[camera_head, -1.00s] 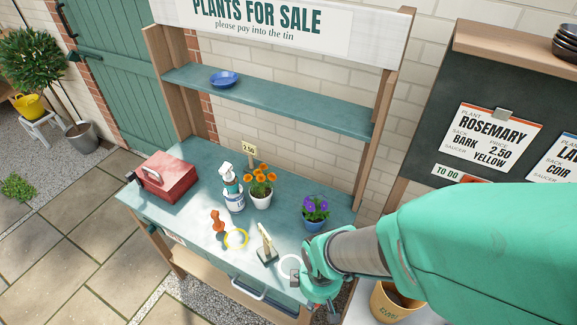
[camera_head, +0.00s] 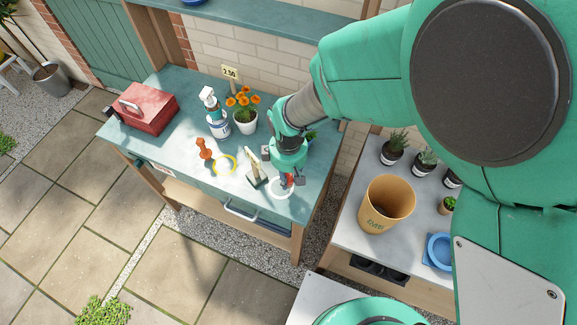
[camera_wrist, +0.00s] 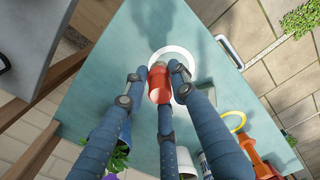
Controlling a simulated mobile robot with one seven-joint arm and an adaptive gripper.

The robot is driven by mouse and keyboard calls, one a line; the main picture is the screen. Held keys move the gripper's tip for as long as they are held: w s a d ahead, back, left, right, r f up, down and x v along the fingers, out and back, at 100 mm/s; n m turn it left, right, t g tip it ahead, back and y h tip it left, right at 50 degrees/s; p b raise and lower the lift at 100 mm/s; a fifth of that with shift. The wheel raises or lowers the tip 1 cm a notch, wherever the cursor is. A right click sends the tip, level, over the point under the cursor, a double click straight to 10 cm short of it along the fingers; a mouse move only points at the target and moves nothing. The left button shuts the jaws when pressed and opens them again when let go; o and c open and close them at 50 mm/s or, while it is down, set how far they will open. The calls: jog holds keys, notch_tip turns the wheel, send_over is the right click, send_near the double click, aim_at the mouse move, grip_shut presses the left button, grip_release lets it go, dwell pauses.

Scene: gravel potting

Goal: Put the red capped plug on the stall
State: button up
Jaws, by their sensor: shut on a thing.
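The red capped plug (camera_wrist: 158,84) is between my gripper's fingers (camera_wrist: 157,77) in the wrist view, its paler end towards the stall top. In the head view a small bit of its red (camera_head: 289,180) shows below my gripper (camera_head: 286,182). My gripper is shut on it, low over the right front part of the teal stall (camera_head: 184,165). A white ring (camera_wrist: 187,56) lies on the stall top at the plug; it also shows in the head view (camera_head: 281,195). I cannot tell whether the plug touches the stall top.
A small wooden-handled item (camera_head: 257,178), a yellow ring (camera_head: 225,165) and an orange-brown tool (camera_head: 204,149) stand left of my gripper. Further back are a spray bottle (camera_head: 216,117), orange flowers (camera_head: 245,112) and a red box (camera_head: 148,106). A tan bucket (camera_head: 387,205) stands on the right-hand table.

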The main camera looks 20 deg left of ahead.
jog(key=shift+w+a+f, duration=0.15)
jog(key=shift+w+a, duration=0.7)
jog(key=shift+a, duration=0.05)
jog(key=shift+f+b, duration=0.5)
jog(key=shift+f, duration=1.25)
jog(key=shift+f, duration=0.1)
jog(key=o, duration=1)
notch_tip(320, 180, up, 12)
jog(key=p, duration=0.2)
